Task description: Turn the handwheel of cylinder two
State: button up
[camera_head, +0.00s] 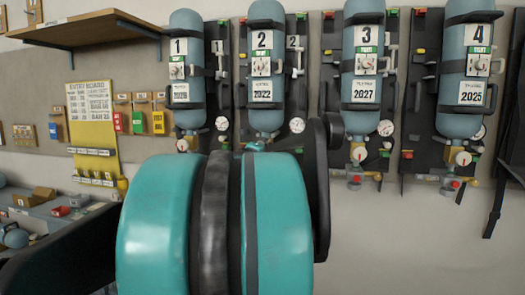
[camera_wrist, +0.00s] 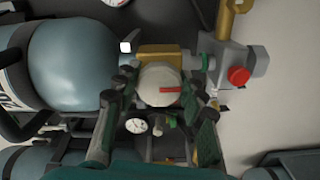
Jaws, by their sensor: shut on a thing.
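Cylinder two (camera_head: 265,95) is blue-grey and hangs on the wall, neck down, under a "2" label in the head view. Its lower end and handwheel are hidden there behind my teal arm. In the wrist view a blue-grey cylinder (camera_wrist: 80,65) lies at the left, with a brass valve body (camera_wrist: 160,52) beside it. The pale round handwheel (camera_wrist: 156,86) with a red mark faces the camera. My gripper (camera_wrist: 157,92) has one finger on each side of the handwheel and is shut on it. The fingertips hide parts of its rim.
Cylinders one (camera_head: 186,75), three (camera_head: 362,75) and four (camera_head: 466,75) hang alongside. A fitting with a red knob (camera_wrist: 238,76) sits right of the handwheel. A gauge (camera_wrist: 136,125) shows between the fingers. A wooden shelf (camera_head: 85,27) juts out at upper left.

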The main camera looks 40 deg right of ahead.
jog(key=o, duration=1.2)
jog(key=shift+c, duration=0.2)
jog(key=v, duration=1.2)
jog(key=shift+r, duration=0.1)
